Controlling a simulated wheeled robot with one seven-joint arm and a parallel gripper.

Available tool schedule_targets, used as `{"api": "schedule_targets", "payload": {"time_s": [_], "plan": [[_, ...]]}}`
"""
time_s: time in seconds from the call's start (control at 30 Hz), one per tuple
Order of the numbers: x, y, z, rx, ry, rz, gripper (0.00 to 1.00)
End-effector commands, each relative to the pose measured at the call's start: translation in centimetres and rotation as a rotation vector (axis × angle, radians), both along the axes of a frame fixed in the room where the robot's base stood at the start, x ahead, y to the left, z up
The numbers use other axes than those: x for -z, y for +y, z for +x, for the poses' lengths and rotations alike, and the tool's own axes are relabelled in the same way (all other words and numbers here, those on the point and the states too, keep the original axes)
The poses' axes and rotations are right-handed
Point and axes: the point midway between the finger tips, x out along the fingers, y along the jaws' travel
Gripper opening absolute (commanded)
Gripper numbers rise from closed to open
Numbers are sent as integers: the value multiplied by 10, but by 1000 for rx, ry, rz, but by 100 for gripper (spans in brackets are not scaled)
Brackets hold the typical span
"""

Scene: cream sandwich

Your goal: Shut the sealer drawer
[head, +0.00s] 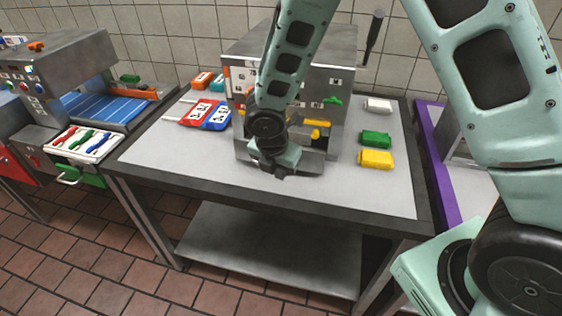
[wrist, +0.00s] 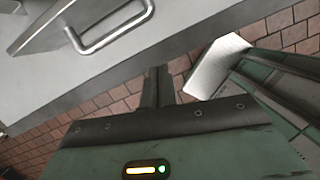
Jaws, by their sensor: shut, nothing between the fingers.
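The sealer (head: 330,80) is a steel box on the grey table. A low steel part, likely its drawer (head: 313,163), juts out at the bottom front; my arm hides part of it, and I cannot tell how far out it is. My gripper (head: 281,173) is in front of this part, near its front edge. In the wrist view, my gripper (wrist: 158,86) is shut and empty, with its fingertips over the floor past the table's edge. A bent metal handle (wrist: 118,38) lies ahead and to the left of the fingertips, apart from them.
On the table (head: 205,165), yellow (head: 376,159), green (head: 375,138) and white (head: 379,105) packs lie right of the sealer. Red (head: 197,112) and blue (head: 216,118) packs lie left. Another machine (head: 75,70) stands at far left. The table's front strip is clear.

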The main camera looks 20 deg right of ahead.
Motion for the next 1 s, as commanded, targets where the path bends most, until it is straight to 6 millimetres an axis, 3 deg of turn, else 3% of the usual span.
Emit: {"api": "schedule_targets", "payload": {"time_s": [0.3, 0.37, 0.5, 1.0], "plan": [[65, -12, 10, -3, 3, -4, 0], [50, -21, 19, 4, -3, 0, 0], [45, -33, 28, 1, -1, -1, 0], [44, -39, 34, -2, 0, -1, 0]]}}
